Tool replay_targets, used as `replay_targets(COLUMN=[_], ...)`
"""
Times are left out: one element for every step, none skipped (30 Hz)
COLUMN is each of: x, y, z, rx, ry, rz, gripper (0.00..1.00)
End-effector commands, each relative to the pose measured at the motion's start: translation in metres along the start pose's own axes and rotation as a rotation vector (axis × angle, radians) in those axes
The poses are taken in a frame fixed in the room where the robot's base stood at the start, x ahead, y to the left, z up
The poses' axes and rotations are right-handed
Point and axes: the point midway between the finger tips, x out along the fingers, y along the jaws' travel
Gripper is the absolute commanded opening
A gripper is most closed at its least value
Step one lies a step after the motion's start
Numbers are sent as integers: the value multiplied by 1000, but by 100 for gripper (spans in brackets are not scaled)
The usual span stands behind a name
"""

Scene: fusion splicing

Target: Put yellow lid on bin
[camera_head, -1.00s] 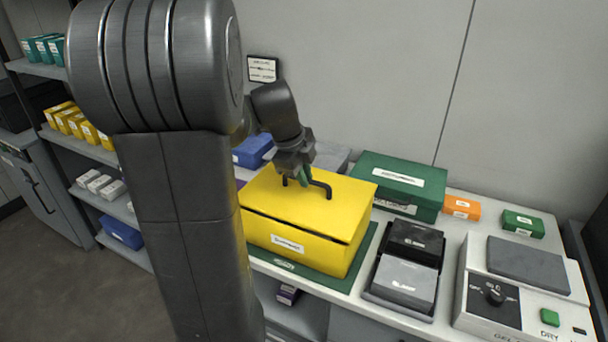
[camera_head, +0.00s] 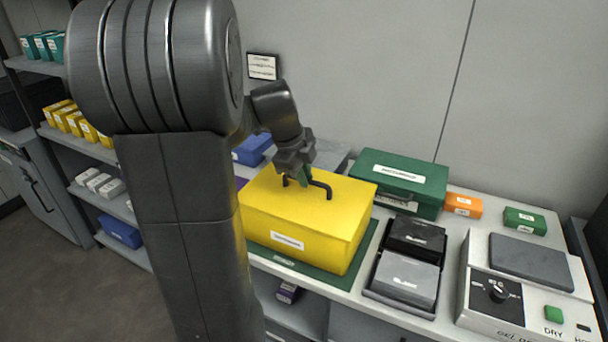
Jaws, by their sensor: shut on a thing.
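The yellow lid (camera_head: 292,209) lies on top of the yellow bin (camera_head: 325,255), which has a white label on its front. No dark gap shows along the front between lid and bin. The bin stands on a green mat (camera_head: 355,277) on the bench. My gripper (camera_head: 305,183) is over the lid and shut on its dark bar handle (camera_head: 325,187). My arm hides the left part of the lid and bin.
A green case (camera_head: 397,177) stands behind to the right. A tray with dark and grey boxes (camera_head: 405,278) is right of the bin. A device with a knob (camera_head: 515,305) is at far right. Blue box (camera_head: 253,148) and grey shelves (camera_head: 85,140) are left.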

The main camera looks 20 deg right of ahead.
Motion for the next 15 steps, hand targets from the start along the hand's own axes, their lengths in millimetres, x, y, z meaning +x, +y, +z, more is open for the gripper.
replay_targets(x=[0,0,0,0,0,0,0,0,0,0,0,0,0,0,0], y=[0,0,0,0,0,0,0,0,0,0,0,0,0,0,0], z=[0,0,0,0,0,0,0,0,0,0,0,0,0,0,0], rx=[0,0,0,0,0,0,0,0,0,0,0,0,0,0,0], ry=[0,0,0,0,0,0,0,0,0,0,0,0,0,0,0], rz=[-1,-1,-1,-1,-1,-1,-1,-1,-1,-1,-1,-1,-1,-1,-1], gripper=[0,0,0,0,0,0,0,0,0,0,14,22,28,33,37])
